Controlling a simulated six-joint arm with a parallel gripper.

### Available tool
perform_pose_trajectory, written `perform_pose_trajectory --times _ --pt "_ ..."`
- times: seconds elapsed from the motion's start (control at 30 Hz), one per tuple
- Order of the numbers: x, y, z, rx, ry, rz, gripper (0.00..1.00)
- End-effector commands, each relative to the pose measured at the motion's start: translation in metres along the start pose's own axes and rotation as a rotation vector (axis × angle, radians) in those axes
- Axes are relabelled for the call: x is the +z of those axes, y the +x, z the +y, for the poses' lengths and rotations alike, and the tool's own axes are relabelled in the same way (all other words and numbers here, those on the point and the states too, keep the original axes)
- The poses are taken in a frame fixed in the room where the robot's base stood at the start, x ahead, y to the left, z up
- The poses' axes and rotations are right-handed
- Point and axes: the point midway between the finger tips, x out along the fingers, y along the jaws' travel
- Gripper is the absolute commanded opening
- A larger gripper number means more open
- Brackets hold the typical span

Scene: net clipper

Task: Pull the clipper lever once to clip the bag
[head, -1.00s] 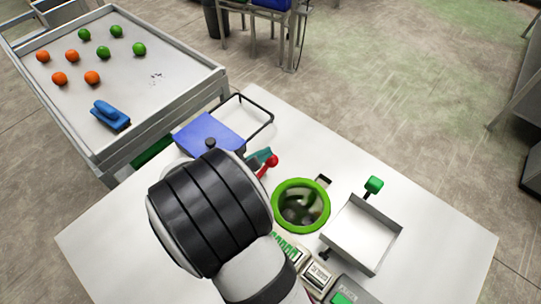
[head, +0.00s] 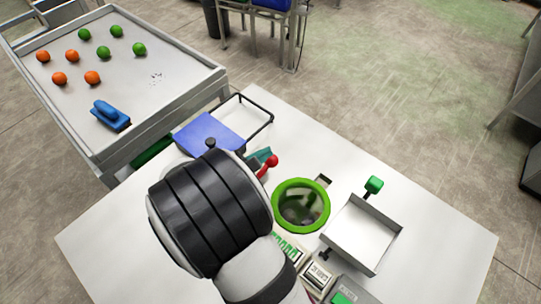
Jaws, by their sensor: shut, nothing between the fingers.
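The clipper (head: 258,157) shows as a teal piece on the white table, right of the blue block. Its lever ends in a red knob (head: 272,161), which stands out to the right of my arm. Most of the clipper is hidden behind my black and white arm. My gripper is hidden behind the arm, so where it is relative to the lever cannot be told. I cannot make out a bag at the clipper. A funnel with a green rim (head: 301,181) stands to the right of the lever.
A metal tray (head: 362,236) with a green-knobbed handle (head: 374,184) sits on the right. Small label boxes and a grey device (head: 347,291) lie near the front. A blue block (head: 209,130) and a wire frame (head: 262,105) are behind. A cart (head: 190,100) holds orange and green balls.

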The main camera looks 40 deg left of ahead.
Motion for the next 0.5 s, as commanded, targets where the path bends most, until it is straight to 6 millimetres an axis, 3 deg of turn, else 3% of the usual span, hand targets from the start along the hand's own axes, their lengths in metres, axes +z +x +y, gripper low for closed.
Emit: perform_pose_trajectory --times 0.5 --pt "-0.0042 0.006 -0.004 0.0 0.0 0.0 0.0"
